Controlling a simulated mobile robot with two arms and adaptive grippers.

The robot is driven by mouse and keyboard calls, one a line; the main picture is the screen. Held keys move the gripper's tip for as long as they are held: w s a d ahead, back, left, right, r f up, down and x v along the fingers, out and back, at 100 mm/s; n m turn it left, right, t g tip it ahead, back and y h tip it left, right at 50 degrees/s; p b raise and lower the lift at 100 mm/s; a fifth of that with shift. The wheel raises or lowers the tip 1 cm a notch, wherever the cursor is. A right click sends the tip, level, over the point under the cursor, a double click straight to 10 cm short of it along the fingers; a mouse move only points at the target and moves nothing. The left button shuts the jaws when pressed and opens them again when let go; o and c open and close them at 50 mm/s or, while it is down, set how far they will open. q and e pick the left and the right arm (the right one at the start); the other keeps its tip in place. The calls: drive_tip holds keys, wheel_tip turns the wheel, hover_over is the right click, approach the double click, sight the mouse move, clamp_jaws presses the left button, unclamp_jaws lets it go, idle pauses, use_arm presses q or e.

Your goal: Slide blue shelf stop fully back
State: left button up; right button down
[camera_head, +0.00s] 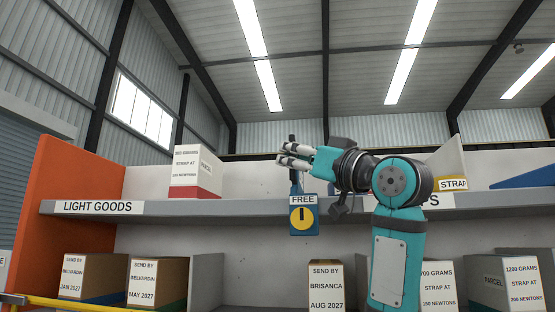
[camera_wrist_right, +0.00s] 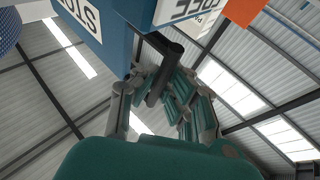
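The blue shelf stop (camera_head: 291,228) hangs at the shelf's front edge, with a FREE label and a yellow dial with a dark mark. A dark upright bar (camera_head: 293,182) rises above it. In the right wrist view the blue body (camera_wrist_right: 88,45) fills the upper left, with cut-off white lettering, and the dark bar (camera_wrist_right: 158,80) reaches between my fingers. My right gripper (camera_head: 287,154) is at the bar above the dial; it also shows in the right wrist view (camera_wrist_right: 150,95). Its fingers are apart on either side of the bar; contact is not clear. My left gripper is not in view.
The grey shelf (camera_head: 150,208) carries a white box with a red base (camera_head: 196,170) at left. A blue wedge (camera_head: 525,178) lies at right. Several labelled boxes (camera_head: 155,282) stand below. An orange end panel (camera_head: 75,180) closes the left side.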

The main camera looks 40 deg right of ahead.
drive_tip(key=c, duration=1.4)
unclamp_jaws()
drive_tip(key=shift+s+d, duration=0.3)
drive_tip(key=shift+d, duration=0.05)
drive_tip(key=shift+w+a, duration=0.1)
drive_tip(key=shift+a, duration=0.05)
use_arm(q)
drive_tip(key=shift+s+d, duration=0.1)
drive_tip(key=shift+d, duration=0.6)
use_arm(e)
drive_tip(key=v, duration=1.2)
